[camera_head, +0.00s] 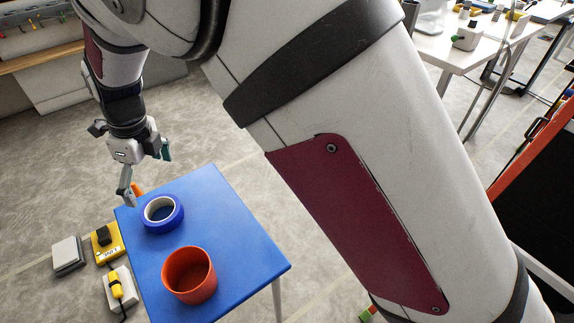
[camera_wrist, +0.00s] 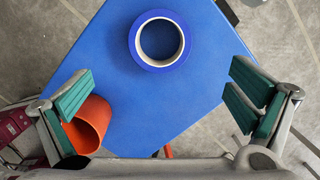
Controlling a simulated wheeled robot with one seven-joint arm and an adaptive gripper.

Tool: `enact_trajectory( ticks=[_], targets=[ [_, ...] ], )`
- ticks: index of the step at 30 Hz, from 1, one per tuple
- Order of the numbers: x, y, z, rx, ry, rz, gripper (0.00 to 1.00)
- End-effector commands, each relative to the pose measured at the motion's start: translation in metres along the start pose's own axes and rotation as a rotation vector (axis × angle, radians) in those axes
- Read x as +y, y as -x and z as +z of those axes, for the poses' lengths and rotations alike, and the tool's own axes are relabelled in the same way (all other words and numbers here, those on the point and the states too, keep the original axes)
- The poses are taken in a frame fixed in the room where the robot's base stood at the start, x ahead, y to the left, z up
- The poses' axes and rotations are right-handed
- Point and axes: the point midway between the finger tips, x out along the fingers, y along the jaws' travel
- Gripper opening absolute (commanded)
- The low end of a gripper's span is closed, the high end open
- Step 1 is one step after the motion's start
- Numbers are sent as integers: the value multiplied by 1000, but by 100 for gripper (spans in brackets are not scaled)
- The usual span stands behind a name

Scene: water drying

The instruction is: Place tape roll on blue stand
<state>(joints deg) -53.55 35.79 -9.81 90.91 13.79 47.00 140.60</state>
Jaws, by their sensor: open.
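The blue tape roll with a white core (camera_head: 164,228) lies flat on the blue stand (camera_head: 232,245), near its back left corner. In the wrist view the roll (camera_wrist: 160,65) sits at the top middle, on the stand top (camera_wrist: 165,105). My gripper (camera_head: 147,170) is open and empty, above the back left corner of the stand and apart from the roll. In the wrist view its two green-padded fingers (camera_wrist: 160,106) are wide apart, with the roll farther up the picture than the fingertips.
An orange cup (camera_head: 190,276) stands on the stand, in front of the roll; the left finger partly covers it in the wrist view (camera_wrist: 92,122). Yellow and grey devices (camera_head: 107,243) lie on the floor at left. The stand's right part is clear.

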Motion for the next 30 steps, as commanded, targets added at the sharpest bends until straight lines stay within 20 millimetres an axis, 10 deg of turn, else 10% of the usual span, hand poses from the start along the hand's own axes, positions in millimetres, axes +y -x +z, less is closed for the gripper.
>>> enact_trajectory(
  ticks=[8,17,30],
  targets=[
    [-20,46,-40,-7,122,-1,100],
    [-30,164,-187,-3,590,-3,100],
    [71,240,-388,75,1320,4,100]
  ],
)
